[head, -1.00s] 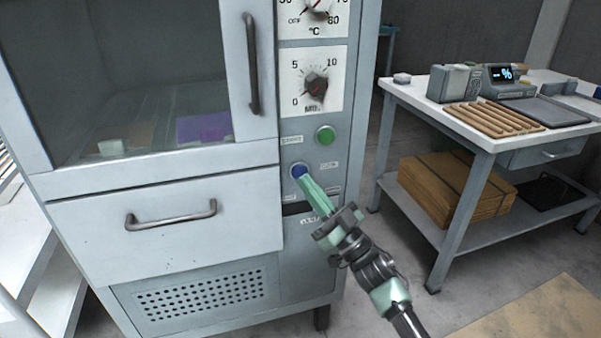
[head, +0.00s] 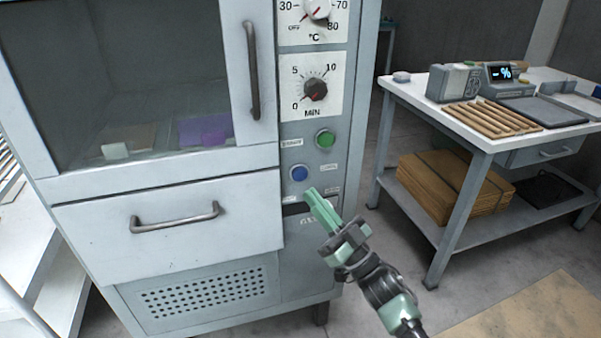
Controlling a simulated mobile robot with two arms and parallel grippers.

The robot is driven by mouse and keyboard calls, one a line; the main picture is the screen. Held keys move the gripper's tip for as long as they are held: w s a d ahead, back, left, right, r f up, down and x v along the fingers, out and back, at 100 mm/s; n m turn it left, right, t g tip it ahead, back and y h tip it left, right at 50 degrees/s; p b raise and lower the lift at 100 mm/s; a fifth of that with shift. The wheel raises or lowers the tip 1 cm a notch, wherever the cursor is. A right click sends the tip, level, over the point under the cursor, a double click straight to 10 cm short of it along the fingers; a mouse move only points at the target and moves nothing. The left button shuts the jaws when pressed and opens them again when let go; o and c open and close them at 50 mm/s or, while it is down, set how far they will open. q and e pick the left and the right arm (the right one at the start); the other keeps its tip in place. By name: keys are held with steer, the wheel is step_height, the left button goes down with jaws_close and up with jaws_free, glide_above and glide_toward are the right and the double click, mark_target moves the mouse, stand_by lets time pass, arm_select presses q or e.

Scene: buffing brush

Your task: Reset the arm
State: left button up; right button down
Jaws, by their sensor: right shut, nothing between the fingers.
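My right gripper (head: 312,197) is in front of the grey cabinet's control panel. Its green fingers are shut with nothing between them. The fingertips point up and left and show just below and right of the blue button (head: 299,173), apart from it in the picture. The green button (head: 325,138) is above the blue one. My right arm comes in from the bottom right. My left gripper is out of view.
The cabinet (head: 180,250) has a closed glass door with a vertical handle (head: 252,70) and a drawer handle (head: 175,217). At right, a table (head: 470,135) holds a wooden rack (head: 490,117) and a device with a display (head: 502,75). Open floor lies between them.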

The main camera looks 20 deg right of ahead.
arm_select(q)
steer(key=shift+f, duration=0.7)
arm_select(e)
steer(key=shift+s, duration=0.35)
